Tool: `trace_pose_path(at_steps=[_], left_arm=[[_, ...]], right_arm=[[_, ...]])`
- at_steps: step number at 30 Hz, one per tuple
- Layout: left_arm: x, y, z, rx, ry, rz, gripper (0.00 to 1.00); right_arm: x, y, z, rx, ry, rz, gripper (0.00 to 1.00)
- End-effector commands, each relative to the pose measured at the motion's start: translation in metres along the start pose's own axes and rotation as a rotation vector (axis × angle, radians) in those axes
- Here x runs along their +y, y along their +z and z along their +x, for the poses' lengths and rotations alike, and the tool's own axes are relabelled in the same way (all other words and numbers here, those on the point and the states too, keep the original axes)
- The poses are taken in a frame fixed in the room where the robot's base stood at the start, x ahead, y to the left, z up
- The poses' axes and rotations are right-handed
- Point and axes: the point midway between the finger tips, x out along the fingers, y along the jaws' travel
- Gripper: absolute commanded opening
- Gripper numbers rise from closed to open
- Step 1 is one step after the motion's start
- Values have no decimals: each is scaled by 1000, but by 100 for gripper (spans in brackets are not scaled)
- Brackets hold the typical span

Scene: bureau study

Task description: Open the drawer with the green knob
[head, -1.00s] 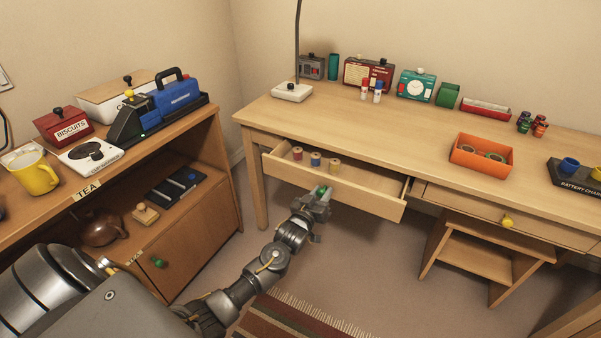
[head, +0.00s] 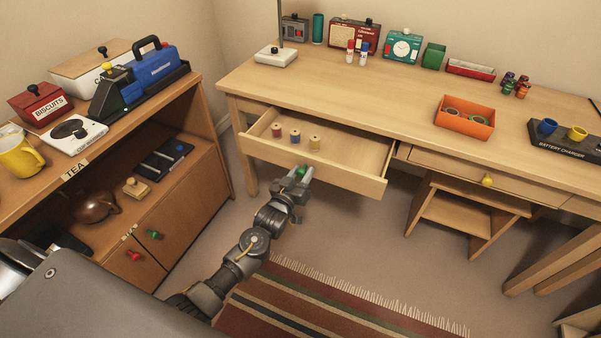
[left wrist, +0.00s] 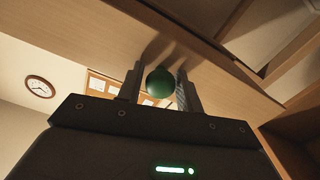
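The drawer (head: 335,181) under the left part of the desk is pulled out, with its inside showing. Its green knob (head: 301,172) is on the front panel. My left gripper (head: 298,174) is at that knob, with a finger on each side of it. In the left wrist view the green knob (left wrist: 160,83) sits between the two fingers (left wrist: 160,90), close against the drawer front (left wrist: 215,65). The gripper looks shut on the knob, though its contact is partly hidden. My right gripper is not in view.
Several thread spools (head: 295,135) stand in the drawer. A closed drawer with a yellow knob (head: 487,181) is to the right. A low cabinet (head: 185,225) with green and red knobs stands at left. The floor before the desk holds a striped rug (head: 300,300) and is otherwise clear.

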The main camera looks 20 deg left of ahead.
Motion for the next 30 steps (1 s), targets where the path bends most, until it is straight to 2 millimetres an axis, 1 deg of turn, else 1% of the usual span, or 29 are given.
trace_pose_path(at_steps=[1, 3, 11, 14, 17, 24, 27, 30], left_arm=[[-1, 0, 0, 0, -1, 0, 43], [-1, 0, 0, 0, -1, 0, 52], [-1, 0, 0, 0, -2, 0, 52], [-1, 0, -6, -1, -2, 0, 52], [-1, 0, -19, -2, -2, -1, 52], [-1, 1, -68, -3, -1, 0, 52], [-1, 0, -85, -2, -1, -1, 52], [-1, 1, -98, -2, -2, -1, 52]], right_arm=[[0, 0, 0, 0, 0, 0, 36], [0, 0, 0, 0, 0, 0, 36], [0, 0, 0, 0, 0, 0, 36], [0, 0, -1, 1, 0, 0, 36], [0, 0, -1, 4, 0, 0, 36], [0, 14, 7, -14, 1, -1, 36], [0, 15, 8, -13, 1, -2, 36], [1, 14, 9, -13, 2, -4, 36]])
